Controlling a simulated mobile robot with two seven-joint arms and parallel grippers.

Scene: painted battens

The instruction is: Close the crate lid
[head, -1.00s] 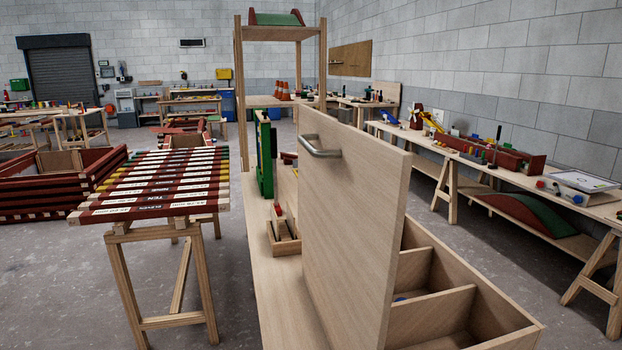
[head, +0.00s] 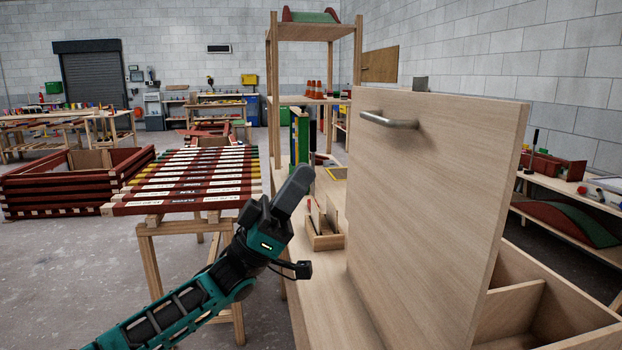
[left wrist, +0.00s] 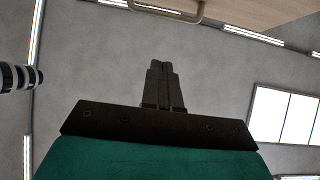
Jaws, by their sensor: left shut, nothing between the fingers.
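The crate (head: 572,292) is a light wooden box with compartments, at the lower right of the head view. Its lid (head: 430,185) stands upright, open, with a metal bar handle (head: 388,121) near its top left. My left gripper (head: 302,178) is shut and empty, left of the lid and apart from it, pointing up. In the left wrist view the shut fingers (left wrist: 163,72) point toward the handle (left wrist: 168,12), which shows at the top edge with part of the lid (left wrist: 255,10). My right gripper is not in view.
The crate is on a wooden bench (head: 300,300). A small wooden box (head: 326,240) and a green-framed thing (head: 299,135) stand left of the lid. A rack of painted battens (head: 195,178) is at the left, behind my left arm. Shelf posts (head: 274,90) rise behind.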

